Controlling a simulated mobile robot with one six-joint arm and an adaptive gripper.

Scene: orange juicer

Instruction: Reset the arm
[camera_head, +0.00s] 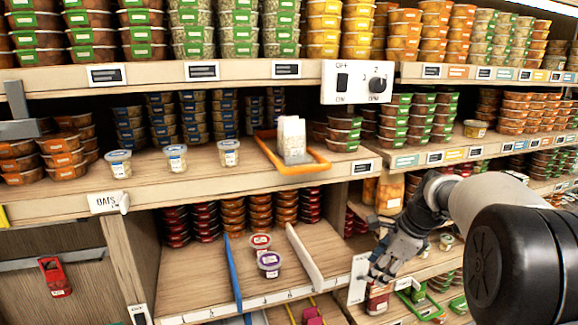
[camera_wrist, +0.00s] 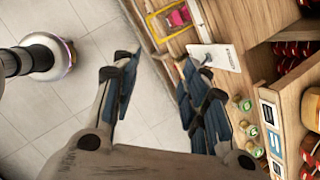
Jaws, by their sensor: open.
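My gripper (camera_head: 385,268) hangs at the lower right of the head view, in front of the lower shelves, with my arm reaching in from the right edge. Nothing is held. A white panel with a knob (camera_head: 358,280) is close to the fingertips in the head view; it also shows in the wrist view (camera_wrist: 215,57), beside the right finger. I cannot tell whether they touch.
Shelves packed with tubs fill the head view. An orange tray (camera_head: 300,167) sits on the middle shelf, near a white switch box (camera_head: 357,82). Two small cups (camera_head: 268,262) stand in a lower bay between a blue and a white divider.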

